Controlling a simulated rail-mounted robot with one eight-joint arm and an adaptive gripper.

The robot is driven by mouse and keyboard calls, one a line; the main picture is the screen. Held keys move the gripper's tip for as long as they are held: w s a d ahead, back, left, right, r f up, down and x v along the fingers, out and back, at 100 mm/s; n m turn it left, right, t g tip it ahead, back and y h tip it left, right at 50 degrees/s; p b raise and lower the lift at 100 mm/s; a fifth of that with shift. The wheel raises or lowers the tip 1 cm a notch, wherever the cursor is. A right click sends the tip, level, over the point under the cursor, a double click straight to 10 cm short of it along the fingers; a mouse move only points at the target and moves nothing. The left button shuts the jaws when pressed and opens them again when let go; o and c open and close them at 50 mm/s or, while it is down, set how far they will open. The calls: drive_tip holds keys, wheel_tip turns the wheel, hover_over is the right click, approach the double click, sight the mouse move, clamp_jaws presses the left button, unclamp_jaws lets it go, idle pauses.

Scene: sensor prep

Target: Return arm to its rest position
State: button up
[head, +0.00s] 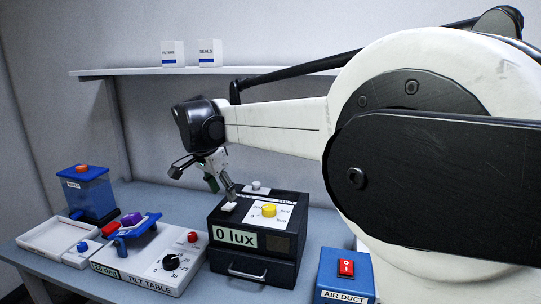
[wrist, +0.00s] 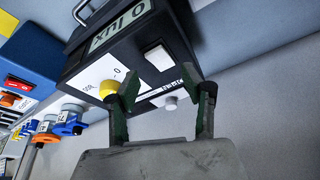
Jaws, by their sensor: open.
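My arm reaches from the right of the head view across to the left over the bench. My gripper (head: 203,180) hangs at its end, by the left side of the black light box (head: 236,268), which reads "0 lux". In the wrist view both fingers (wrist: 167,97) are apart with nothing between them. Beyond them is the top of the light box (wrist: 180,35) with a yellow knob (wrist: 109,88), a white rocker switch (wrist: 158,58) and a small grey knob (wrist: 171,103). I cannot tell whether a fingertip touches the box.
The tilt table (head: 155,265) stands left of the light box, with a white tray (head: 50,238) and a blue-lidded container (head: 92,195) farther left. The blue air duct box (head: 345,278) is at front right. A shelf (head: 250,70) with two small white boxes runs along the wall.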

drive_tip(key=s+d+r+n+t+y, duration=0.1)
drive_tip(key=s+d+r+n, duration=0.1)
drive_tip(key=s+d, duration=0.75)
drive_tip(key=s+d+r+n, duration=0.15)
drive_tip(key=s+d, duration=0.45)
drive_tip(key=d, duration=0.7)
drive_tip(key=s+d+f+n+t, duration=0.1)
drive_tip(key=s+d+f+n, duration=0.1)
drive_tip(key=s+d+f, duration=0.3)
drive_tip(key=s+d+f+n+t, duration=0.1)
drive_tip(key=s+d+f, duration=0.4)
drive_tip(key=s, duration=0.7)
drive_tip(key=shift+s+d+f+n+t+y, duration=0.15)
drive_tip(key=shift+d+f+n+t+y, duration=0.15)
drive_tip(key=shift+d+n+y, duration=0.2)
drive_tip(key=shift+o, duration=0.2)
